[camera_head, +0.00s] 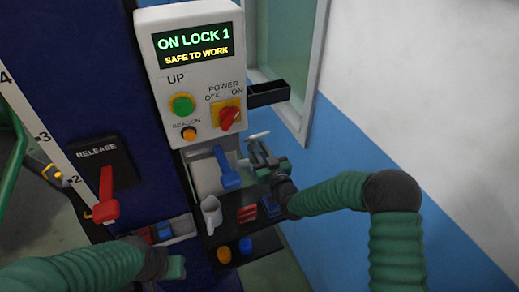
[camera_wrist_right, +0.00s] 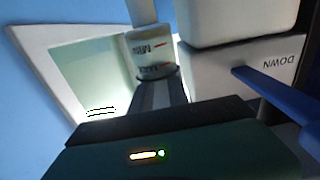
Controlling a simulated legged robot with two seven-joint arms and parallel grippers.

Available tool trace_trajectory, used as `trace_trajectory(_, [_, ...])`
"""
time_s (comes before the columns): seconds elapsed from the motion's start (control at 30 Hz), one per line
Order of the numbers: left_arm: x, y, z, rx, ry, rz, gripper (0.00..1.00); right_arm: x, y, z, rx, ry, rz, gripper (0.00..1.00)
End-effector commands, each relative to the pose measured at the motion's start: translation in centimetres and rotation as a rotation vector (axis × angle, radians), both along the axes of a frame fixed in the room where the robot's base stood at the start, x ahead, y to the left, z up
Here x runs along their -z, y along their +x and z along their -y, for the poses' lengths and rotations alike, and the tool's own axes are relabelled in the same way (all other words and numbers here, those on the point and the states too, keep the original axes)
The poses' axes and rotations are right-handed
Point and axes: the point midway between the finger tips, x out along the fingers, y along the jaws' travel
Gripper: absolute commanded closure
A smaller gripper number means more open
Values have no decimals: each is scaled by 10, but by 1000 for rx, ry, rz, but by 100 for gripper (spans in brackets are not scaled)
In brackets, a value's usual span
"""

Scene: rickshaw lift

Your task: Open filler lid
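My right gripper (camera_head: 262,152) is beside the white housing (camera_head: 205,172) with the blue lever (camera_head: 227,168), under the control box. A small pale flat piece (camera_head: 258,134) shows just above its fingers; I cannot tell for sure whether it is the filler lid. In the right wrist view the dark fingers (camera_wrist_right: 157,88) reach up to a white block with dark lettering (camera_wrist_right: 150,48). The fingers look close together, but whether they grip it is unclear. My left gripper (camera_head: 175,268) is low in the head view, its fingers not clear.
The control box (camera_head: 170,60) reads "ON LOCK 1, SAFE TO WORK". A red release lever (camera_head: 106,195) is on the blue column. A white jug (camera_head: 211,214) and red blocks (camera_head: 247,213) stand on a dark shelf. A window frame (camera_head: 305,100) and wall are at right.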

Motion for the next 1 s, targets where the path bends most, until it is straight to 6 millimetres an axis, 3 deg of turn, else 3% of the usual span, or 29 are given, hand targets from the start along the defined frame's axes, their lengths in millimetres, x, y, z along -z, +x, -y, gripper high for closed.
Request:
trace_trajectory(0.07, [0,0,0,0,0,0,64,4,-1,1,1,-2,-9,56])
trace_trajectory(0.4, [0,0,0,0,0,0,64,4,-1,0,-2,-2,-9,13])
trace_trajectory(0.77, [1,0,0,0,0,0,64,1,-6,2,1,-1,-3,13])
trace_trajectory(0.87, [4,0,0,0,0,0,64,2,-20,7,1,-2,-3,13])
trace_trajectory(1.0, [10,0,0,0,0,0,64,4,-56,20,1,-3,-5,13])
